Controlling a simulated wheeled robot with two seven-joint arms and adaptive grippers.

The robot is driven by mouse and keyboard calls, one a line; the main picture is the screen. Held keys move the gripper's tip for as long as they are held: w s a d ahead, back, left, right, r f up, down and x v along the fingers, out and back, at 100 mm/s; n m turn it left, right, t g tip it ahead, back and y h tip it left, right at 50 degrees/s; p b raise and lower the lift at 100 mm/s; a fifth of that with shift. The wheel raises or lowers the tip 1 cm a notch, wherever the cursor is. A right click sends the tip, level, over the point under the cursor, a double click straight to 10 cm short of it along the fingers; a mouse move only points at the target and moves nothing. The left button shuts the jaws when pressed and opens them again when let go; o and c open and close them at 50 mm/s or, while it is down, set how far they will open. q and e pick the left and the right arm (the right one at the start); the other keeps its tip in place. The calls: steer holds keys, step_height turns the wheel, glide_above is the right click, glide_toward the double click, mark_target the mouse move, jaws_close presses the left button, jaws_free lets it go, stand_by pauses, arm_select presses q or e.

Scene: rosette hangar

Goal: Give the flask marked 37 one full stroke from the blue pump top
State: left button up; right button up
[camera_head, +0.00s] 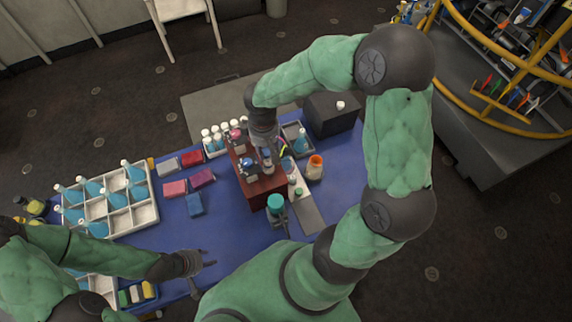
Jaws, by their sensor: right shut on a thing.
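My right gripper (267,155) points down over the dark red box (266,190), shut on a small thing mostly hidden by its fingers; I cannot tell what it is. The blue pump top (247,163) stands on the box just left of that gripper. Pink pump tops (236,134) stand behind it. Flasks with blue liquid and white caps stand in the white divided rack (147,214) at left. No number is readable at this size, so I cannot tell which flask is marked 37. My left gripper (208,258) is open and empty over the blue table's front part.
On the blue table (225,228), a teal-capped container (275,203) stands before the box. An orange-topped jar (315,167) and a grey tray (306,124) are to the right. Coloured blocks (203,178) lie between rack and box. A dark block (332,120) stands behind.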

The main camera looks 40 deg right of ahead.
arm_select(q)
steer(key=shift+f+b, duration=0.6)
steer(key=shift+f, duration=0.05)
arm_select(e)
steer(key=shift+f, duration=0.8)
steer(key=o, duration=0.9)
steer(key=shift+c, duration=0.2)
arm_select(q)
steer(key=shift+r, duration=0.1)
arm_select(e)
steer(key=shift+r, duration=0.1)
arm_select(q)
steer(key=shift+r+p, duration=2.6)
steer(key=shift+p, duration=0.1)
arm_select(e)
steer(key=shift+r, duration=3.45)
